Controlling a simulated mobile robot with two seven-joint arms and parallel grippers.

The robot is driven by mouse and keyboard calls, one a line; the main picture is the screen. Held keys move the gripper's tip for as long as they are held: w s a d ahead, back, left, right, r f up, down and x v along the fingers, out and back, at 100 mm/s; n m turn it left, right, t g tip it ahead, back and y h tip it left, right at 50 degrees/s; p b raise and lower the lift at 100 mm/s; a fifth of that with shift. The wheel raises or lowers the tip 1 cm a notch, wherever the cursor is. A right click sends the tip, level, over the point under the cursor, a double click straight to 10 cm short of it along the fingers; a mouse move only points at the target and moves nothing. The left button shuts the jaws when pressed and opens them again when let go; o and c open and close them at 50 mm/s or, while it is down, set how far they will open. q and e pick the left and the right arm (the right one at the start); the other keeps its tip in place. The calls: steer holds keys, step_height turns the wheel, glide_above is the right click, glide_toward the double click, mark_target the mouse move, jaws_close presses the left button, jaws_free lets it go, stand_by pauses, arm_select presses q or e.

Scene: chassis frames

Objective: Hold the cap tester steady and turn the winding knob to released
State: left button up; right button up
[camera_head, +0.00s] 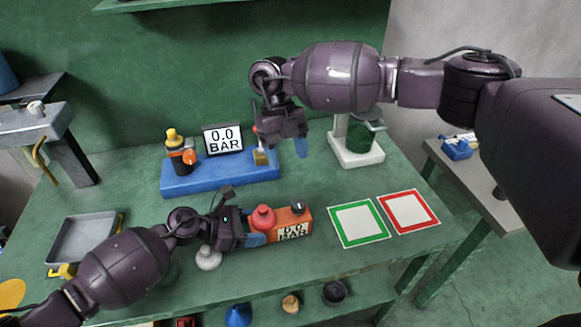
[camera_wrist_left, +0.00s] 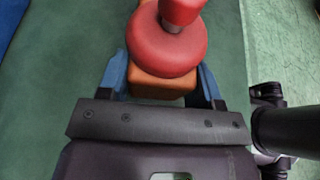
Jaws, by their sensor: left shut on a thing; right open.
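The orange cap tester (camera_head: 291,220) stands on the green table with a "0.0 BAR" display on its front. A red rounded piece (camera_head: 263,217) sits on its left part, and a dark knob (camera_head: 298,207) sits on top at its right end. I cannot tell the knob's setting. My left gripper (camera_head: 257,239) is shut on the tester's left end; in the left wrist view its blue fingers flank the orange body (camera_wrist_left: 160,84) below the red piece. My right gripper (camera_head: 301,147) is open and empty, in the air above and behind the tester.
A blue base (camera_head: 215,176) with a second "0.0 BAR" display stands behind. A green cup on a white stand (camera_head: 358,155) is at back right. Green-framed (camera_head: 359,222) and red-framed (camera_head: 408,211) squares lie right of the tester. A grey tray (camera_head: 85,238) is left.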

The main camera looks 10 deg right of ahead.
stand_by(0.4)
arm_select(q)
steer(key=o, duration=1.2)
